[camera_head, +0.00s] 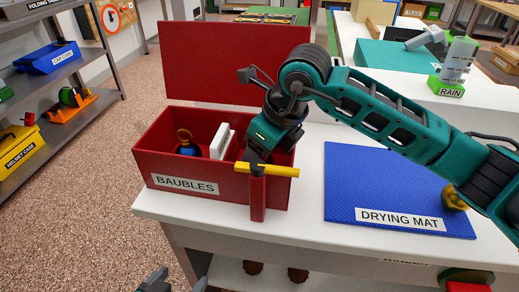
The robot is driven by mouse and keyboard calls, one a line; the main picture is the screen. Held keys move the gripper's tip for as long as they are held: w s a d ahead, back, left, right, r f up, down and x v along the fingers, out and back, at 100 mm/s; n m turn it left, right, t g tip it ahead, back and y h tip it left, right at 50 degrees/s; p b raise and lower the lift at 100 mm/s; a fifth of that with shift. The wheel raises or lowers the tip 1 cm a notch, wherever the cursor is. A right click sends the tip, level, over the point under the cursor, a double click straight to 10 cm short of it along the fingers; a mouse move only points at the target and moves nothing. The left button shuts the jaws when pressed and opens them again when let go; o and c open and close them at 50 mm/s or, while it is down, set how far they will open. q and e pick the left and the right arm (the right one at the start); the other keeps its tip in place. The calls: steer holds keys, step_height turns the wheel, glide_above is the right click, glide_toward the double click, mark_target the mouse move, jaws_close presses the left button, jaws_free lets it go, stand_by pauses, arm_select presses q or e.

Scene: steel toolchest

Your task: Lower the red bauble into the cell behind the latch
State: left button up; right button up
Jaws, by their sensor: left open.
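The red box labelled BAUBLES (150,160) stands on the white bench with its lid raised. A blue bauble with a gold cap (187,147) sits in its left part, and a white divider (222,142) stands right of it. The latch, a yellow bar (280,171) on a red post (258,200), is at the box's front right. My right arm reaches in from the right, and its gripper (257,158) points down over the box's right part, by the latch; its fingertips are hidden. I see no red bauble. My left gripper (178,286) is open and empty at the bottom edge.
A blue drying mat (380,180) lies right of the box, with a gold bauble (453,199) near its right edge, partly behind my arm. The white bench between box and mat is clear.

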steer(key=shift+f, duration=0.2)
steer(key=o, duration=0.8)
